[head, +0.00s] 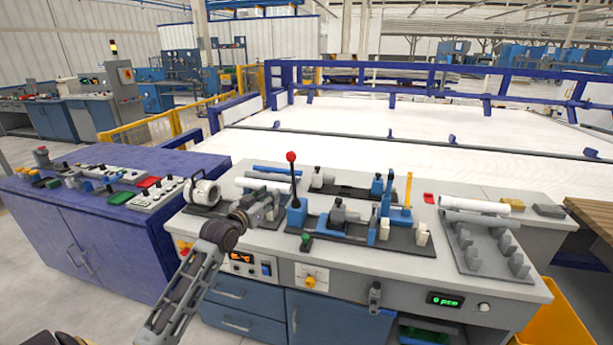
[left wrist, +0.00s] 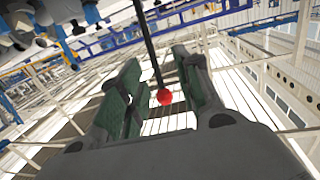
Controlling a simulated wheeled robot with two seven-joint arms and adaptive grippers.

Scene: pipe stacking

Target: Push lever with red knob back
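The lever is a thin dark rod with a red knob (head: 291,157) on top, standing nearly upright from a blue base (head: 297,213) on the workbench. My left gripper (head: 268,204) is just left of the lever and lower than the knob in the head view. In the left wrist view, my left gripper (left wrist: 160,88) is open, with green pads on both fingers. The red knob (left wrist: 165,97) shows in the gap between these fingers, with the dark rod running up from it. I cannot tell whether a finger touches it. My right gripper is not in view.
Right of the lever, a dark plate holds a grey clamp (head: 340,217) and blue fixtures (head: 387,200). A white pipe (head: 474,205) lies at the right near a grey rack (head: 488,250). A white cylinder (head: 263,185) lies behind the gripper. A purple cabinet (head: 95,225) stands left.

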